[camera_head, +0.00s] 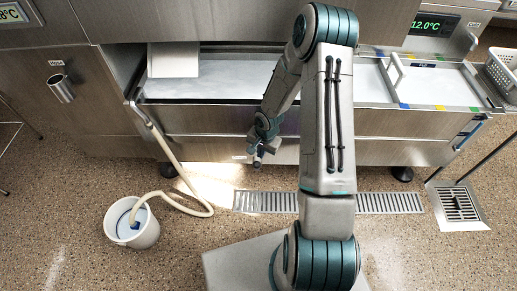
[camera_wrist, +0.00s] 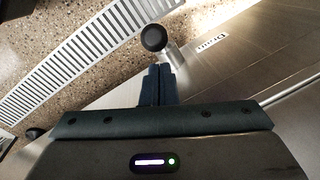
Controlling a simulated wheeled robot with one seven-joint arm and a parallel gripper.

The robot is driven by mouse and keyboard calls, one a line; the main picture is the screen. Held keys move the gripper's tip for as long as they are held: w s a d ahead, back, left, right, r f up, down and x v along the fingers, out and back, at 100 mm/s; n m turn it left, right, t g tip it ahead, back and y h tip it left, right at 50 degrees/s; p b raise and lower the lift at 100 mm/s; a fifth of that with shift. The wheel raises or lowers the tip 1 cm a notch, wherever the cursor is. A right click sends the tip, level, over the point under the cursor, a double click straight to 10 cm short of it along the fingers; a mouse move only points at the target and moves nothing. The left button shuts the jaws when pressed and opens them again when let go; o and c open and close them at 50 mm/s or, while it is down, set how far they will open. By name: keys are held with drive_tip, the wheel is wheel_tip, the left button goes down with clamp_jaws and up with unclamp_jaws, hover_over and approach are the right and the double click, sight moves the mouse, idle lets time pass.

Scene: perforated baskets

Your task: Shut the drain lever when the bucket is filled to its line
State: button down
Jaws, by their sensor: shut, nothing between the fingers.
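The white bucket (camera_head: 113,222) stands on the floor at the left in the head view. A cream hose (camera_head: 175,165) runs from the counter front down into it. Something blue and whitish liquid show inside, but I cannot make out the fill line or the exact level. The drain lever's round black knob (camera_wrist: 153,38) on a metal stem sits just beyond my fingertips in the wrist view. My gripper (camera_wrist: 158,70) is shut and empty, its fingers pointing at the knob; contact is unclear. In the head view my gripper (camera_head: 261,147) is by the cabinet front, mostly hiding the lever.
A small label (camera_wrist: 213,40) is on the steel panel beside the knob. A long floor grate (camera_head: 390,203) and a square floor drain (camera_head: 458,205) lie below. A basin (camera_head: 225,82) is open above, and a perforated basket (camera_head: 503,72) is at far right.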

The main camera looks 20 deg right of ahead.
drive_tip(key=shift+f, duration=0.5)
drive_tip(key=shift+a, duration=0.1)
drive_tip(key=shift+s+a+f+b, duration=0.15)
drive_tip(key=shift+s+a+b, duration=0.3)
drive_tip(key=shift+s, duration=0.1)
wheel_tip(320, 180, up, 10)
drive_tip(key=s+p, duration=0.2)
drive_tip(key=p, duration=0.5)
drive_tip(key=shift+d+p, duration=0.3)
